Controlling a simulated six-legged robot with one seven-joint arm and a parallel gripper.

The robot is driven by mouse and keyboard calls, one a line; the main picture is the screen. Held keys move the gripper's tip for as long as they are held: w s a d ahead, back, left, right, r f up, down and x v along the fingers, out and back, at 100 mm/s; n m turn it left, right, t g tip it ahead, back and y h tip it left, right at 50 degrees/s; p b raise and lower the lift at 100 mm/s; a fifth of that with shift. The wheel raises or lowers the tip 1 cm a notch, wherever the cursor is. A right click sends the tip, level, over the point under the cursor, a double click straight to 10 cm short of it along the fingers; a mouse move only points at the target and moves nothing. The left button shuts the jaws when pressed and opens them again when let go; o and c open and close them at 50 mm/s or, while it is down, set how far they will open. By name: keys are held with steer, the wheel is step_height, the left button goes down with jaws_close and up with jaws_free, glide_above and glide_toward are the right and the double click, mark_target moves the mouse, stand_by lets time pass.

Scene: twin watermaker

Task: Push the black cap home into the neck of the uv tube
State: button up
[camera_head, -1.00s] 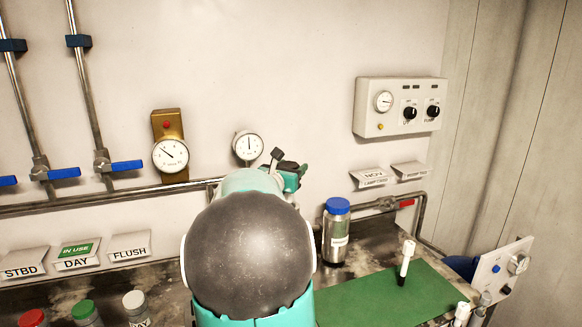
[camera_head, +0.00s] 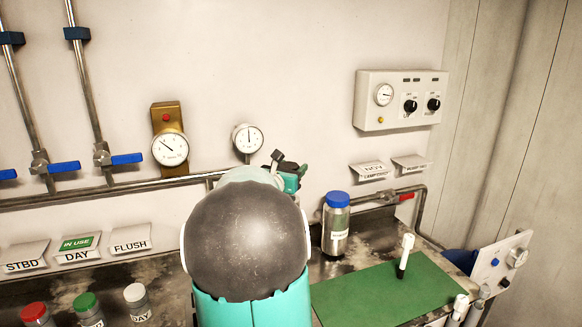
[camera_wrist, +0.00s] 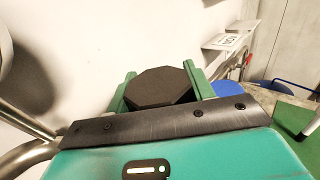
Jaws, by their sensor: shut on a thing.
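My gripper (camera_wrist: 159,72) shows in the wrist view with its two green fingers on either side of a black eight-sided cap (camera_wrist: 160,88). It is shut on the cap. What lies below the cap is hidden by the gripper body in the wrist view.
A steel bottle with a blue lid (camera_head: 337,222) stands right of my arm. A green mat (camera_head: 385,295) holds an upright white piece with a black foot (camera_head: 405,256). Several capped bottles, including a green-lidded one (camera_head: 86,303), stand at left. A pipe (camera_head: 110,193) runs along the wall.

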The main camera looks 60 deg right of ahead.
steer(key=shift+f, duration=1.95)
steer(key=o, duration=0.9)
steer(key=shift+a, duration=0.1)
steer(key=a, duration=1.3)
steer(key=shift+a, duration=0.3)
